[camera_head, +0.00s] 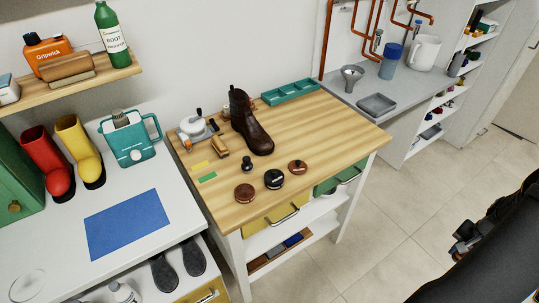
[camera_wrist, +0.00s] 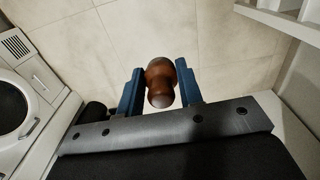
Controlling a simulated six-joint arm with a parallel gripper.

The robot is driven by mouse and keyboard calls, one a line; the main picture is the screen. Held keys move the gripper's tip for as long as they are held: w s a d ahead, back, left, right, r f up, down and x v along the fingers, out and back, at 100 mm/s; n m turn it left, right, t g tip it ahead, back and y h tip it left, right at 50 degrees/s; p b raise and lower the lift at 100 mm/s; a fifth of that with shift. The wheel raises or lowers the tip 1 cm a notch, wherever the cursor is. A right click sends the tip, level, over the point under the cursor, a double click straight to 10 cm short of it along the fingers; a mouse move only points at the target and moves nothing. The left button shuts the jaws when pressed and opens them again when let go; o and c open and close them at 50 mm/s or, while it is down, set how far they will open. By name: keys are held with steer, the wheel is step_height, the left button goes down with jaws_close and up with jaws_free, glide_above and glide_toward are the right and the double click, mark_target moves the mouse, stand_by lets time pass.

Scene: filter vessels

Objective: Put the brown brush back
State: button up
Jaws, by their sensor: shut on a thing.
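My gripper (camera_wrist: 160,68) is shut on a brown, rounded wooden piece with a narrower waist, which I take to be the brown brush (camera_wrist: 160,84). It sits between the two blue fingers, with floor behind it. Its bristles cannot be made out. In the head view my dark gripper (camera_head: 464,236) is at the right, over the floor and away from the workbench (camera_head: 333,150). The brush cannot be clearly seen there. A small black knobbed thing (camera_head: 246,164) stands on the workbench, near several round tins.
A dark brown boot (camera_head: 252,125), a teal tray (camera_head: 290,92) and a tan block-like brush (camera_head: 220,153) are on the workbench. A brown block (camera_head: 67,66) lies on the wall shelf. A blue mat (camera_head: 127,222) lies on the white counter. The workbench's right part is clear.

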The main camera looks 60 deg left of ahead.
steer(key=s+a+r+n, duration=0.1)
steer(key=a+r+n, duration=0.2)
steer(key=a, duration=0.6)
steer(key=s+a+r+n, duration=0.1)
steer(key=a+r+n, duration=0.2)
steer(key=a, duration=0.6)
steer(key=s+a+r+n, duration=0.3)
steer(key=s+a, duration=0.3)
steer(key=a, duration=0.2)
steer(key=s+a+r+n, duration=0.2)
steer(key=s+a, duration=0.3)
steer(key=a, duration=0.3)
steer(key=s+a+r+n, duration=0.3)
steer(key=s+a, duration=0.3)
steer(key=a, duration=0.2)
steer(key=shift+s+r+n, duration=0.3)
steer(key=shift+s+r, duration=0.05)
steer(key=shift+r, duration=0.15)
steer(key=s+a+r+n, duration=0.2)
steer(key=s+a+r, duration=0.1)
steer(key=s, duration=0.4)
steer(key=s+a+r+n, duration=0.2)
steer(key=s+a+n, duration=0.15)
steer(key=s, duration=0.45)
glide_above(231, 182)
steer(key=shift+m, duration=0.35)
step_height(231, 182, down, 7)
steer(key=shift+w+r, duration=0.1)
steer(key=shift+r, duration=0.1)
steer(key=shift+f, duration=2.05)
